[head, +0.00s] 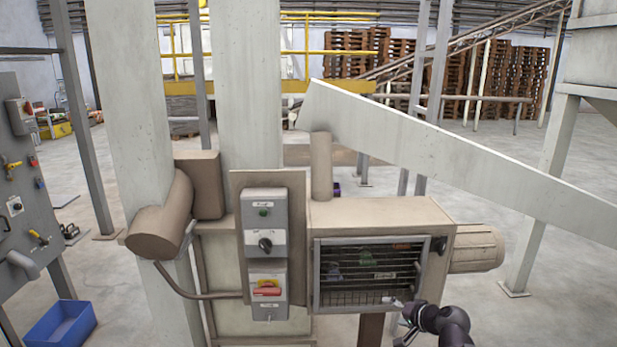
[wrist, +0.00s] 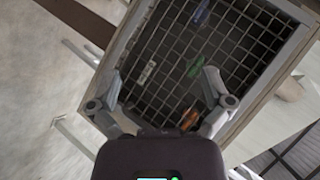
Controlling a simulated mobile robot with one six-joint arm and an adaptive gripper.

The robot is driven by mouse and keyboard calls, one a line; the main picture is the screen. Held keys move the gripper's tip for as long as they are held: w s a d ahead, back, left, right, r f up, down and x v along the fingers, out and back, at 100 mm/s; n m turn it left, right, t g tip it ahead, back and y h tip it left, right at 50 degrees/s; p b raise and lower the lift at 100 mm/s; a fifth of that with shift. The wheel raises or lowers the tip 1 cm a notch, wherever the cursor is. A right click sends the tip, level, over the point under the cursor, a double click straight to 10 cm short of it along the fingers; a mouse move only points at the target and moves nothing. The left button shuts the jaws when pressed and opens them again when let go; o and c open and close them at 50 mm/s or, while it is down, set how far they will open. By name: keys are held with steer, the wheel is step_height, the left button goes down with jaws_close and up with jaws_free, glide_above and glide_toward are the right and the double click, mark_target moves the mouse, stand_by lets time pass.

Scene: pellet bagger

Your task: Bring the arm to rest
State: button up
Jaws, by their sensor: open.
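My gripper (head: 399,319) is at the lower right in the head view, beside the lower right corner of the wire-mesh guard (head: 340,300) on the beige machine. In the wrist view my gripper (wrist: 162,82) has its two fingers spread wide apart, with nothing between them. The same mesh guard (wrist: 225,45) lies ahead of the fingers and fills the middle of that view. I cannot tell whether a fingertip touches the guard or its frame.
Small coloured items show at the mesh, including an orange one (wrist: 189,118) and a white one (wrist: 147,73). A switch box (head: 266,240) sits left of the guard, a motor (head: 476,248) right. A blue bin (head: 62,325) stands lower left.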

steer(key=s+a+f+n+g+h, duration=0.3)
steer(key=s+f+g, duration=0.1)
steer(key=s+g, duration=0.1)
steer(key=s+a+f+n+g+h, duration=0.2)
steer(key=s+f+n+g+h, duration=0.1)
steer(key=s, duration=0.4)
step_height(320, 180, down, 2)
steer(key=shift+a+f+n+g, duration=0.1)
steer(key=shift+a+n+g, duration=0.3)
steer(key=shift+g, duration=0.5)
